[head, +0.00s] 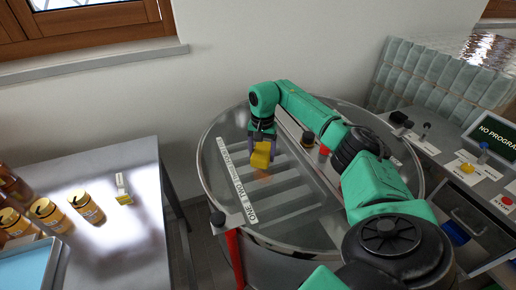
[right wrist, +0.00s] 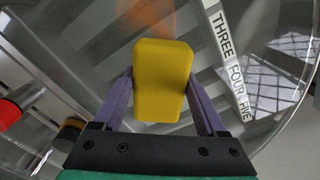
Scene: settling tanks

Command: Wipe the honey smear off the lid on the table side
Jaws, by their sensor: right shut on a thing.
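My right gripper (head: 262,146) is shut on a yellow sponge (head: 261,157) and holds it over the round tank lid (head: 305,236). The sponge also shows between the two purple fingers in the right wrist view (right wrist: 164,82). The orange-brown honey smear (head: 265,178) lies on the lid just in front of the sponge in the head view. In the right wrist view the smear (right wrist: 148,16) is at the top edge, partly behind the sponge. I cannot tell whether the sponge touches the lid. My left gripper is not in view.
A number strip (head: 237,182) runs along the lid's left side. A dark knob and a red cap (head: 324,150) are near the arm. A metal table (head: 130,215) with honey jars (head: 87,207) and a blue tray (head: 28,266) stands left. A control bench (head: 455,150) is right.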

